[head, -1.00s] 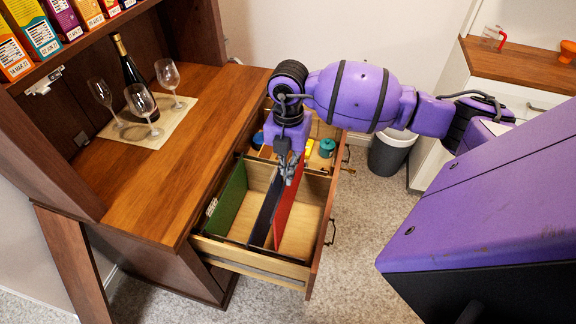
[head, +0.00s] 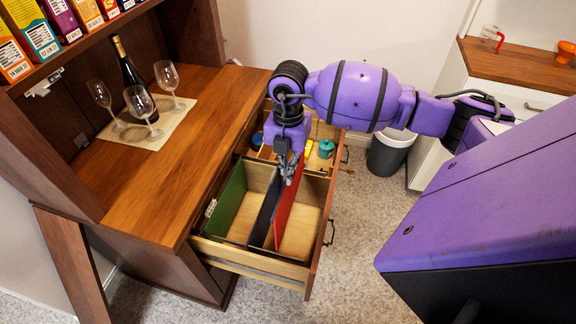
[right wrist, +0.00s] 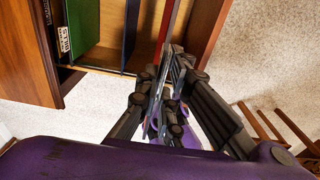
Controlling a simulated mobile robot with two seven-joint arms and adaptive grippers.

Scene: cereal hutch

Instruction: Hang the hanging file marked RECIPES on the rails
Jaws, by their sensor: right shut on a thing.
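The open drawer (head: 250,256) holds a green hanging file (head: 229,203) at the left, a dark file (head: 264,215) in the middle and a red file (head: 287,213) to its right. My right gripper (head: 290,172) points down into the drawer and is shut on the red file, near its far end. The red file stands upright, roughly parallel to the dark one. In the right wrist view the fingers (right wrist: 158,105) close on the red file (right wrist: 166,25). The RECIPES mark cannot be read, and whether the red file's hooks touch the rails cannot be told. My left gripper is out of view.
The drawer's far compartment holds small items, including a teal pot (head: 326,148). A wine bottle (head: 131,80) and several glasses stand on a mat (head: 150,138) on the hutch top. A bin (head: 388,155) stands right of the drawer.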

